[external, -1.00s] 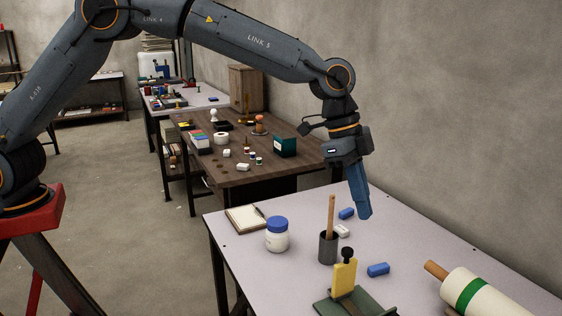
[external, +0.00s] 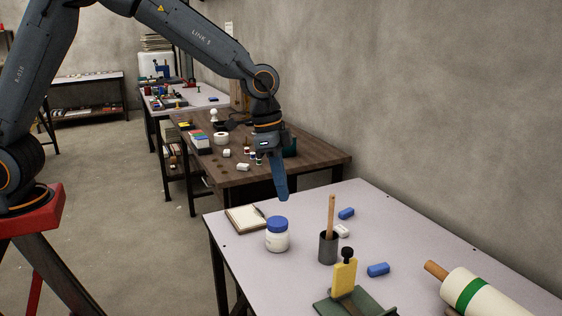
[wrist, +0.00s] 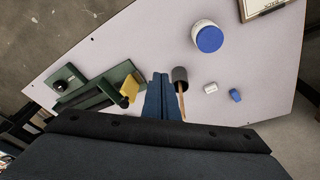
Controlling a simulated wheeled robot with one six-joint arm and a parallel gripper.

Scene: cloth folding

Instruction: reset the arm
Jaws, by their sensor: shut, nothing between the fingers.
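My gripper (external: 283,197) is shut and empty, pointing down in the air above the far part of the near pale table (external: 400,225). In the external view its tip appears just above the white jar with a blue lid (external: 277,235). In the wrist view the shut blue fingers (wrist: 161,82) show beside a dark cup with a wooden stick (wrist: 180,75). No cloth shows in either view.
On the near table are the dark cup (external: 328,248), two blue blocks (external: 378,269), a white block, a notepad (external: 246,217), a green fixture with a yellow part (external: 344,277) and a white roll with a green band (external: 480,290). A cluttered brown table (external: 330,163) stands behind.

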